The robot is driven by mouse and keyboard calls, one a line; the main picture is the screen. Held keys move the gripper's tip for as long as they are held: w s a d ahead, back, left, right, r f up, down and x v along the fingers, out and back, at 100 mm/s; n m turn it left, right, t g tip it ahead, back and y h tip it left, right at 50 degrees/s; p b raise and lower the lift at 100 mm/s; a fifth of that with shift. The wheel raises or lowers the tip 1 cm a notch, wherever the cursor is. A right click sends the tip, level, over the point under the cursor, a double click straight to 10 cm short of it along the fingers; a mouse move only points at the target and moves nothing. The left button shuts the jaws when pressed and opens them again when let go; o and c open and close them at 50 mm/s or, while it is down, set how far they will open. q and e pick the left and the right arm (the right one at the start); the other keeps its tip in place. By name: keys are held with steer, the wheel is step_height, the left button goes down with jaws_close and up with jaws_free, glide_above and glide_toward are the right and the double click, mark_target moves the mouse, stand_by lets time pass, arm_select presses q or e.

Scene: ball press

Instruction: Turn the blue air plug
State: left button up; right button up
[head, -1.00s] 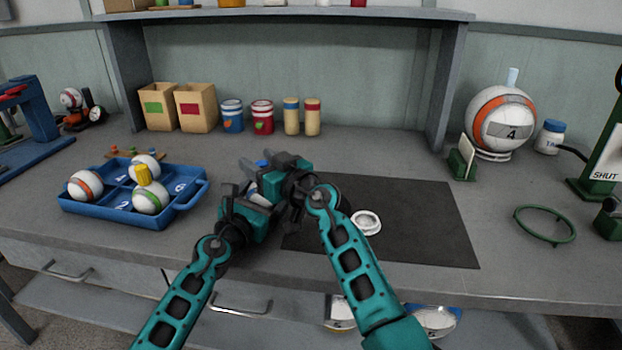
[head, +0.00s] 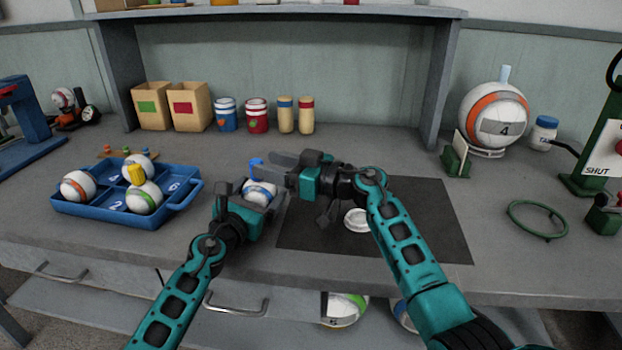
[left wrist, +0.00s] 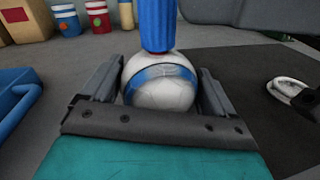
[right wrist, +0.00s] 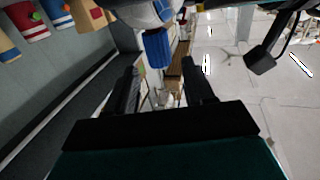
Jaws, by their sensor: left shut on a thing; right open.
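A white ball with a blue band (head: 259,192) is held between the fingers of my left gripper (head: 245,190), just left of the dark mat. In the left wrist view the ball (left wrist: 160,90) sits between both fingers. The blue air plug (head: 256,166) stands up from the ball's top; it is large in the left wrist view (left wrist: 157,25). My right gripper (head: 278,166) is open, beside the plug on its right, apart from it. In the right wrist view the plug (right wrist: 157,48) lies beyond the open fingers, not between them.
A blue tray (head: 182,208) with several balls stands at left. A white ring (head: 357,219) lies on the dark mat (head: 425,225), near my right arm. A green ring (head: 537,219) and green press-like stand (head: 592,150) are at right. Boxes and cans line the back.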

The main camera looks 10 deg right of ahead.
steer(key=v, duration=0.7)
step_height(320, 180, up, 7)
steer(key=n+t+h, duration=0.5)
steer(key=n+h, duration=0.1)
steer(key=n, duration=2)
glide_above(255, 161)
steer(key=d, duration=0.1)
steer(key=shift+d+r, duration=0.1)
steer(key=n, duration=0.1)
steer(key=a+r+n+t+h, duration=0.1)
steer(key=n, duration=0.1)
steer(key=shift+a+r+n, duration=0.1)
steer(key=shift+r+n, duration=0.2)
step_height(255, 161, down, 10)
steer(key=shift+n+y, duration=0.4)
steer(key=shift+n, duration=0.1)
